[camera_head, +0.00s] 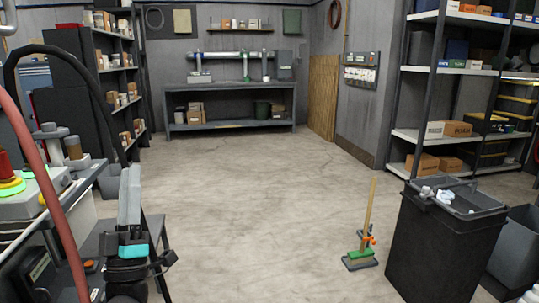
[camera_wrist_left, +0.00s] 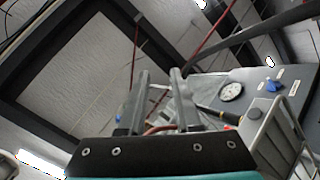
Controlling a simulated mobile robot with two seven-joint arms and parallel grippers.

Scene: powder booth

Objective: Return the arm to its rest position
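My left gripper (camera_head: 130,168) is at the lower left of the head view, its grey fingers pointing up above a teal and black body. It stands beside the bench at the left edge and holds nothing that I can see. In the left wrist view my left gripper (camera_wrist_left: 160,73) shows two fingers apart with an empty gap between them. The wrist camera looks upward past the fingers to ceiling panels and a grey panel with a gauge. My right gripper is not in view.
A bench (camera_head: 88,184) with equipment, a red hose (camera_head: 50,200) and a black hose (camera_head: 88,80) lie close around the left arm. The middle floor (camera_head: 250,200) is clear.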

